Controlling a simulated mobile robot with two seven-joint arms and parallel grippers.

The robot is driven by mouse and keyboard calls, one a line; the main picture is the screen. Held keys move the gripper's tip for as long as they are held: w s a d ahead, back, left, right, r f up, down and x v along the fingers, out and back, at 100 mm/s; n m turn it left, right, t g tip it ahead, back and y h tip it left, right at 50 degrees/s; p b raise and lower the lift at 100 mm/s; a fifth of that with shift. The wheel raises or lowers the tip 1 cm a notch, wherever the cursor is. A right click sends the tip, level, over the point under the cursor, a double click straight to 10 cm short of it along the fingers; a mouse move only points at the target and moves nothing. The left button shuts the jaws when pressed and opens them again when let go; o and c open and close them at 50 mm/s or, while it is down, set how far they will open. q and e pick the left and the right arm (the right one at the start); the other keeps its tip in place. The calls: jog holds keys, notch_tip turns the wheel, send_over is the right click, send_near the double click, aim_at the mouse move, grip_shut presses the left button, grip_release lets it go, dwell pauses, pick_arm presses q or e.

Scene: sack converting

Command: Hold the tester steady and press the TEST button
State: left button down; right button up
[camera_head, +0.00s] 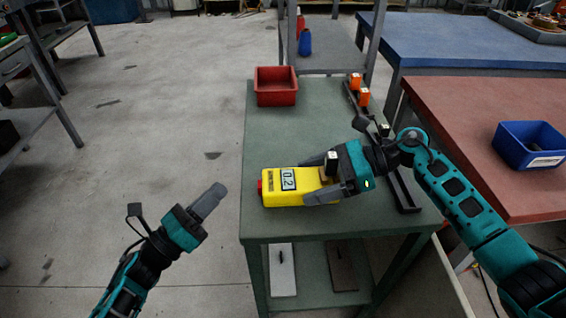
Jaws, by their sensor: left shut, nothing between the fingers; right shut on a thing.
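The yellow tester (274,200) lies on the green table (262,115) near its front left. Its display (289,179) reads 0.2. A red part (260,187) shows at its left end; I cannot tell if it is the TEST button. My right gripper (318,180) is shut on the tester's right end, one finger on the near side and one on the far side. My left gripper (216,194) is shut and empty, off the table's left edge and apart from the tester.
A red bin (276,86) stands at the table's back left. A dark rail (404,188) with orange-topped pieces (363,97) runs along the right. A reddish table (465,120) with a blue bin (530,146) is further right. Floor left of the green table is clear.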

dwell(0.6)
jog(key=o, duration=1.2)
jog(key=shift+c, duration=0.2)
jog(key=shift+d, duration=0.1)
jog(key=v, duration=1.2)
jog(key=shift+s, duration=0.1)
